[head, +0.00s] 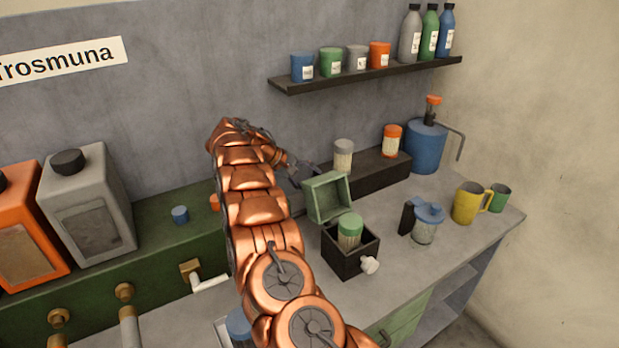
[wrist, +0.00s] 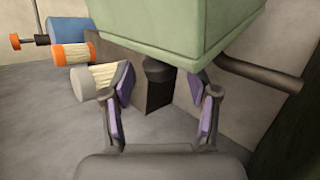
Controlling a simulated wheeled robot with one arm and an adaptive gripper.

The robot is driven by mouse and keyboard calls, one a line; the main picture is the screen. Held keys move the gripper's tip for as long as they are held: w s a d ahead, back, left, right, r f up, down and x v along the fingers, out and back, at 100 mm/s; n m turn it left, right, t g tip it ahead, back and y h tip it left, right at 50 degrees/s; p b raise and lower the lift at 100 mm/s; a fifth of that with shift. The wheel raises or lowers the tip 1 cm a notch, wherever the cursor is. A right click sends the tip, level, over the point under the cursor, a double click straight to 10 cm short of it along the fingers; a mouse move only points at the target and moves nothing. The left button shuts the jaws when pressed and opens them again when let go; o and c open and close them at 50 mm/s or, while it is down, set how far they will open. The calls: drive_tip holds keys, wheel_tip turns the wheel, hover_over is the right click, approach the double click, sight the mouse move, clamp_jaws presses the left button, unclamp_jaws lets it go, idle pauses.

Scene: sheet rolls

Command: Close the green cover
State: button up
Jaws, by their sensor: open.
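The green cover (head: 327,197) stands raised and open at the back of a small black box (head: 350,250), its hollow inner side facing the head camera. A jar with a green lid (head: 349,229) sits in the box. My gripper (head: 305,172) is behind the cover, near its upper left edge. In the wrist view the cover (wrist: 180,30) fills the top middle, just beyond the fingertips. The gripper (wrist: 162,78) is open there, with nothing between its purple pads. I cannot tell whether a finger touches the cover.
A dark ledge (head: 368,172) behind holds a white-lidded jar (head: 343,157) and an orange-lidded jar (head: 391,141). To the right stand a blue-lidded glass jar (head: 425,222), a yellow mug (head: 467,203) and a blue can (head: 425,147).

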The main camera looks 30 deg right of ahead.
drive_tip(key=shift+d+f, duration=0.15)
drive_tip(key=shift+s, duration=0.1)
clamp_jaws()
idle(0.4)
